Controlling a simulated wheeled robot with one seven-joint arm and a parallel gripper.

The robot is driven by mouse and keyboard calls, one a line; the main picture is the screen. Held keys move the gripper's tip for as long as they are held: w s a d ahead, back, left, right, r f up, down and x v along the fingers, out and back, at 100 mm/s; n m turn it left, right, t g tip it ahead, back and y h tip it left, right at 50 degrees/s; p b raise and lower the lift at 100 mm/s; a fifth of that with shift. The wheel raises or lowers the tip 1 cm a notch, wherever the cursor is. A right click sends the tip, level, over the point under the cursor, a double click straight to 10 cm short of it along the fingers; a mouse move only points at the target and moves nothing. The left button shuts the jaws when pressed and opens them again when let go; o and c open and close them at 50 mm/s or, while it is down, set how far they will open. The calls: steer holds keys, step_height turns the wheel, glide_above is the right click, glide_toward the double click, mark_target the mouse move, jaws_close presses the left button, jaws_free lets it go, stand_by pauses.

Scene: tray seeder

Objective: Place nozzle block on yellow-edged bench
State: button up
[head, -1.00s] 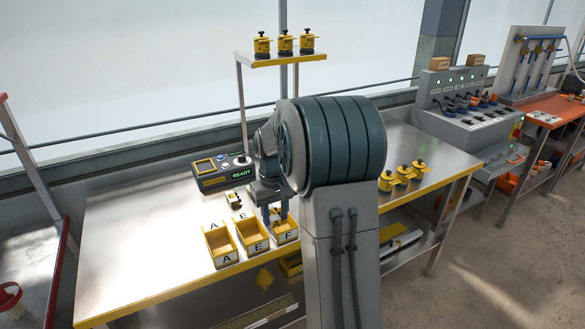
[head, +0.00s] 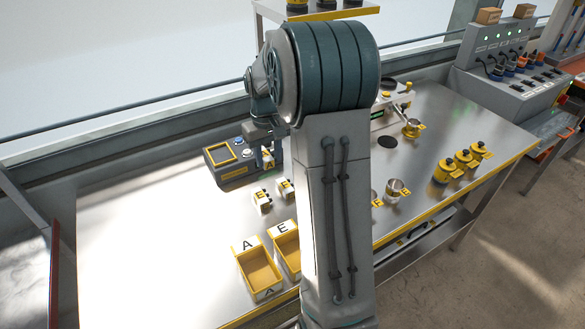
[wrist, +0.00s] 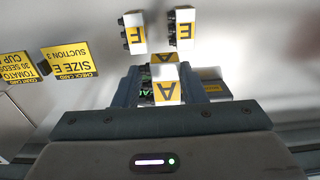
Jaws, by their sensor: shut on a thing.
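My gripper (wrist: 160,92) is shut on a white nozzle block with a yellow A label (wrist: 166,90). In the head view the same block (head: 268,160) hangs below my wrist, in front of the grey control box; the gap beneath it is hard to judge. Two similar blocks, one marked E (head: 262,201) and one marked F (head: 285,188), stand on the yellow-edged steel bench (head: 130,235). In the wrist view the F block (wrist: 135,34) and E block (wrist: 181,29) are beyond the held block, apart from it. My arm hides part of the bench.
The grey control box (head: 225,170) stands at the bench's back. Yellow bins A (head: 262,285) and E (head: 284,262) stand at the front. Cups (head: 396,190) and yellow-black canisters (head: 462,162) are right of my arm. Bench left is clear.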

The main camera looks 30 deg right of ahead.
glide_above(239, 214)
step_height(239, 214, down, 7)
steer(key=shift+r+p, duration=0.1)
steer(key=shift+p, duration=0.35)
steer(key=shift+f, duration=2.05)
steer(key=shift+f, duration=0.1)
steer(key=o, duration=0.6)
steer(key=shift+f, duration=0.1)
steer(key=o, duration=0.4)
steer(key=shift+o, duration=0.2)
